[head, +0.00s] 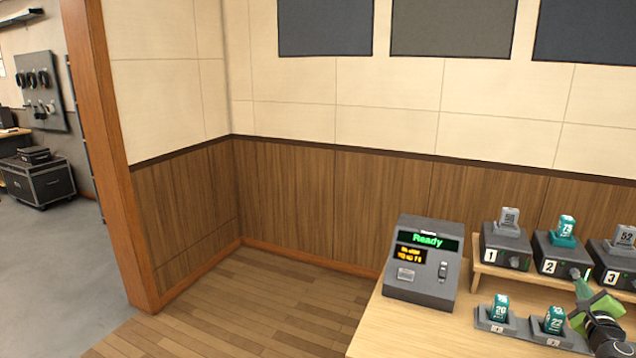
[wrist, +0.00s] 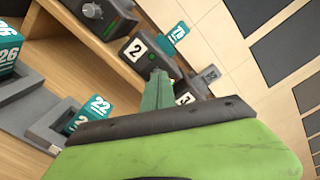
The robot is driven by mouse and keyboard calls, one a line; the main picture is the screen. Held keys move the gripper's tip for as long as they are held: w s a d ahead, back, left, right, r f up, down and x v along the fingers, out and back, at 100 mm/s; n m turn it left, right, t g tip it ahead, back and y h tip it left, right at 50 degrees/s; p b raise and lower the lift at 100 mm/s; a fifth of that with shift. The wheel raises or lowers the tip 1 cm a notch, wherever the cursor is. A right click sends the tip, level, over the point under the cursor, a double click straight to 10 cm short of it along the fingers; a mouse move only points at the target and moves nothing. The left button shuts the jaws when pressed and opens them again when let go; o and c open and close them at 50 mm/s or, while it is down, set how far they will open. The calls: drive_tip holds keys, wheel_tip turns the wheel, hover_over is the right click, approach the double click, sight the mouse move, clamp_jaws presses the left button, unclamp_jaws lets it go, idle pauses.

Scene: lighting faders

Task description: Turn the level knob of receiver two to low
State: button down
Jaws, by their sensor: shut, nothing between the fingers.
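Receiver two (head: 562,254) is a dark box with a white "2" label on the wooden shelf, with a teal tag 73 on top. It also shows in the wrist view (wrist: 137,50), tilted. Its level knob is small in the head view (head: 575,273), and its setting is too small to read. In the wrist view the knob seems hidden behind my finger. My green gripper (head: 582,286) is shut and empty, its tip just in front of receiver two's right side. The tip (wrist: 159,80) also shows in the wrist view; I cannot tell whether it touches the knob.
Receiver one (head: 502,252) stands left of receiver two, and receiver three (head: 622,262) stands close on the right. Teal packs (head: 500,308) sit in grey holders below the shelf (head: 490,273). A console (head: 424,262) reading "Ready" stands at the table's left.

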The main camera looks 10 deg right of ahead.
sight(575, 274)
drive_tip(key=x, duration=0.6)
drive_tip(key=shift+w+d, duration=0.25)
drive_tip(key=shift+a+f+b, duration=0.2)
drive_tip(key=shift+f+b, duration=0.2)
idle(0.4)
drive_tip(key=shift+w+a+f+b, duration=0.15)
drive_tip(key=shift+w+f+b, duration=0.05)
drive_tip(key=shift+f+b, duration=0.25)
idle(0.4)
